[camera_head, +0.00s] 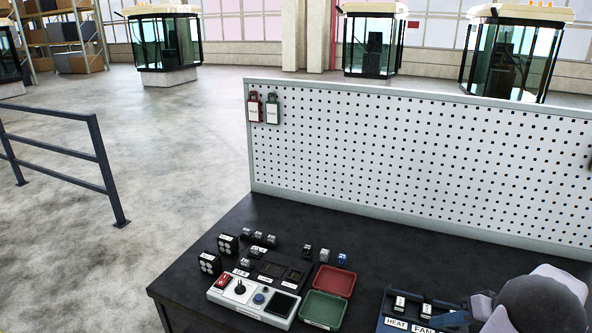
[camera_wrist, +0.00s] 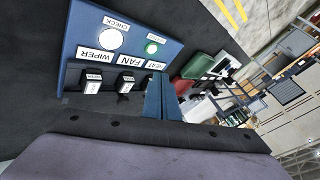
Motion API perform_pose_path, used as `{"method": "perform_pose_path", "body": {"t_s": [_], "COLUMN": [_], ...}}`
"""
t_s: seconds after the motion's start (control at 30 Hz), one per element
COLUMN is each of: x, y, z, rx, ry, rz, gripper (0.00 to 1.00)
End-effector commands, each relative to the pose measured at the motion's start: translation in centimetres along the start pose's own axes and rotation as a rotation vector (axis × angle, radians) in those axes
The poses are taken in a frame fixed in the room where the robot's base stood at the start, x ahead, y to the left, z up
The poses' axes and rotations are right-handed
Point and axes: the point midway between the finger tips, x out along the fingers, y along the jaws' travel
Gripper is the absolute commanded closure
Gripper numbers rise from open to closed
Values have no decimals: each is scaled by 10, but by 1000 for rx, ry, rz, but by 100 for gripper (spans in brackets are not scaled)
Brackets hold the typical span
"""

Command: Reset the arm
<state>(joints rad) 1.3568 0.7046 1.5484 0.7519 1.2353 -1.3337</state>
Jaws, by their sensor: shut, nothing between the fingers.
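My gripper (camera_wrist: 161,96) shows in the wrist view with its two blue-grey fingers together and nothing between them. Its tips lie beside the HEAT label of a blue panel (camera_wrist: 178,22) in that view; I cannot tell the gap. The panel carries a white round lamp (camera_wrist: 111,39), a green one (camera_wrist: 151,47) and the labels CHECK, WIPER, FAN and HEAT. Two dark switches (camera_wrist: 92,81) stand at its WIPER and FAN places.
A grey control box (camera_head: 240,300) stands left on the dark table (camera_head: 205,233), beside a red tray (camera_head: 334,282) and a green tray (camera_head: 322,310). Several small switches (camera_head: 259,239) lie behind it. A white pegboard (camera_head: 420,160) with red (camera_head: 254,107) and green (camera_head: 272,108) tags closes the back.

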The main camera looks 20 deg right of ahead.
Motion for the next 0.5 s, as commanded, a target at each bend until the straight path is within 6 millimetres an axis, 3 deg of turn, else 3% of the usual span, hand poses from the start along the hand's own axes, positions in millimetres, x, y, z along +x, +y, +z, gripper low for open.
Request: {"method": "perform_pose_path", "body": {"t_s": [0.13, 0.23, 0.5], "x": [41, 67, 108], "y": [-65, -112, -220], "z": [2, 15, 79], "rx": [-2, -7, -90], "ry": [-164, -284, -523], "rz": [10, 45, 209], "gripper": [100, 100, 100]}}
